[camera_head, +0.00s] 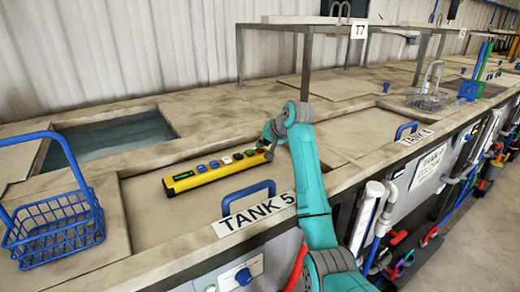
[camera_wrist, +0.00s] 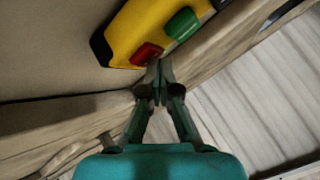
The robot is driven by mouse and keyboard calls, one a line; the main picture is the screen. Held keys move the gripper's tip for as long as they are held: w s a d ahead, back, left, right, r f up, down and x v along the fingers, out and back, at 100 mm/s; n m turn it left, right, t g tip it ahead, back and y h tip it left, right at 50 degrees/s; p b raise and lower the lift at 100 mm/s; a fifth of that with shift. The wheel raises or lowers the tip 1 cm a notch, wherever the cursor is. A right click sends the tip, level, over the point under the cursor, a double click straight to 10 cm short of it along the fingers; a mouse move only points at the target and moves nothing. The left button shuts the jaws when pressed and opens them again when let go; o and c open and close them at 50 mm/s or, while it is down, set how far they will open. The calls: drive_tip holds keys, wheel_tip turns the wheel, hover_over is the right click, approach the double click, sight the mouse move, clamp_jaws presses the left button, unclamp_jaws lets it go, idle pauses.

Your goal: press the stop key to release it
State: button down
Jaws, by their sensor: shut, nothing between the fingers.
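A yellow key box (camera_head: 180,183) lies on the lid of tank 5, with a row of keys along its top. In the wrist view its dark-ended yellow body (camera_wrist: 128,28) shows a red key (camera_wrist: 147,54) nearest the end and a green key (camera_wrist: 182,23) beside it. No lettering is readable on the red key, which looks like the stop key. My gripper (camera_wrist: 155,76) is shut and empty, its tips right by the red key; I cannot tell whether they touch it. In the head view my gripper (camera_head: 268,147) is at the box's far right end and hides that end.
A blue handle (camera_head: 249,192) stands on the lid in front of the box. A blue wire basket (camera_head: 55,232) is at the left, by an open water tank (camera_head: 110,137). A raised shelf frame (camera_head: 300,65) stands behind, to the right.

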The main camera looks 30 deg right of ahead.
drive_tip(key=shift+r, duration=0.9)
drive_tip(key=shift+r, duration=2.45)
